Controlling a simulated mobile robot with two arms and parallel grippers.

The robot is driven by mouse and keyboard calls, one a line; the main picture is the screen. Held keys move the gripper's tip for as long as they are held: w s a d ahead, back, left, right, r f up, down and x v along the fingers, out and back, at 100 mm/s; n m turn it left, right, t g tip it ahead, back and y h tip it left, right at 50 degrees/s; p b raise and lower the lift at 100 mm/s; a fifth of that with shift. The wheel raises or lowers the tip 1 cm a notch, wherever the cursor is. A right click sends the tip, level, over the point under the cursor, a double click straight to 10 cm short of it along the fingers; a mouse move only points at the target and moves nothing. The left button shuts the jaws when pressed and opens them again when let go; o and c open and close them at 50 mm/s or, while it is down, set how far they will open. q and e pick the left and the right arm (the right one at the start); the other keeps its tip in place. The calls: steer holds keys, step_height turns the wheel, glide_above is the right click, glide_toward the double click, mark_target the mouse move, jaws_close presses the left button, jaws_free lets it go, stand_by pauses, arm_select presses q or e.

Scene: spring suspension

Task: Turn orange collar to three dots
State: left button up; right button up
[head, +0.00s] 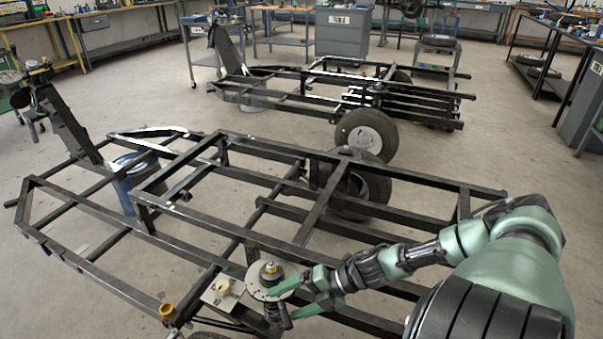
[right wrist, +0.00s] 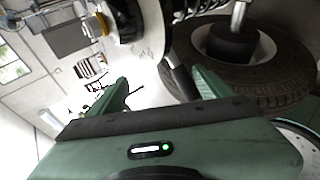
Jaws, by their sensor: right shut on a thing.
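My right gripper (head: 279,302) reaches in from the right to the front of the near black frame, beside a dark spring unit (head: 272,313) under a round metal plate (head: 257,290). Its fingers are around a dark rod-like part (right wrist: 180,78), which shows between them in the right wrist view. An orange-yellow ring (right wrist: 97,25), possibly the orange collar, shows at the upper left there, apart from the fingers. No dots can be made out. My left gripper is out of view.
The near black tube frame (head: 330,200) surrounds the work area, with a wheel (head: 362,190) behind. A small plate (head: 222,293) and an orange-yellow fitting (head: 167,310) are to the left. A second frame (head: 320,85) and benches stand farther back, with open floor between.

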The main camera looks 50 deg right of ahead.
steer(key=shift+w+d+r, duration=0.4)
steer(key=shift+w+r, duration=0.05)
steer(key=shift+r, duration=0.3)
steer(key=shift+c, duration=0.6)
steer(key=shift+s+d, duration=0.2)
steer(key=shift+d, duration=0.25)
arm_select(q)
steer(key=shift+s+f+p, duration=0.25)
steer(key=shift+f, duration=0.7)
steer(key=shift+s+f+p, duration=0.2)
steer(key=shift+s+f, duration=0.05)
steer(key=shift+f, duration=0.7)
arm_select(e)
steer(key=shift+s+d, duration=0.15)
steer(key=shift+d, duration=1.25)
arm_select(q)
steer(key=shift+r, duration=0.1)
